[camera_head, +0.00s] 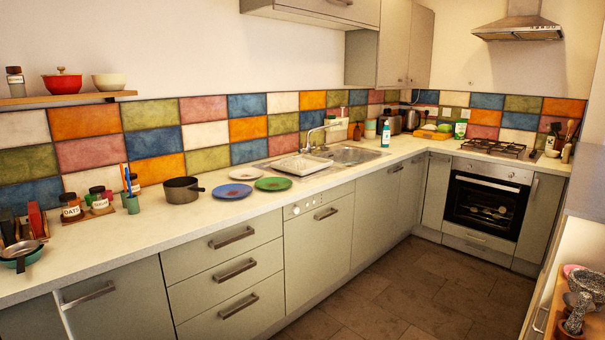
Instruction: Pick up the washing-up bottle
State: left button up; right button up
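A small upright bottle (386,135), pale with blue-green parts, stands on the worktop just right of the sink. It looks like the washing-up bottle, but it is too small to read. A brown bottle (357,133) stands behind the sink near the tap. A white and green container (460,130) stands farther back, left of the hob. Neither of my grippers is in view.
The sink (350,155) with its tap and a drainer lies left of the bottle. Plates, including a blue plate (232,191), and a dark saucepan (182,190) stand farther left. The worktop front (405,149) beside the bottle is clear. The floor (400,290) is open.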

aim_at(386, 131)
jog(key=i+l, duration=0.2)
jog(key=i, duration=0.25)
jog(key=i+l, duration=0.15)
jog(key=i, duration=0.35)
jog(key=i+l, duration=0.2)
jog(key=i, duration=0.25)
jog(key=i+l, duration=0.15)
jog(key=i, duration=0.35)
jog(key=i+l+u, duration=0.1)
jog(key=i, duration=0.35)
jog(key=i+l, duration=0.3)
jog(key=i, duration=0.15)
jog(key=i+l, duration=0.2)
jog(key=i, duration=0.25)
jog(key=i+l+u, duration=0.25)
jog(key=i+l, duration=0.6)
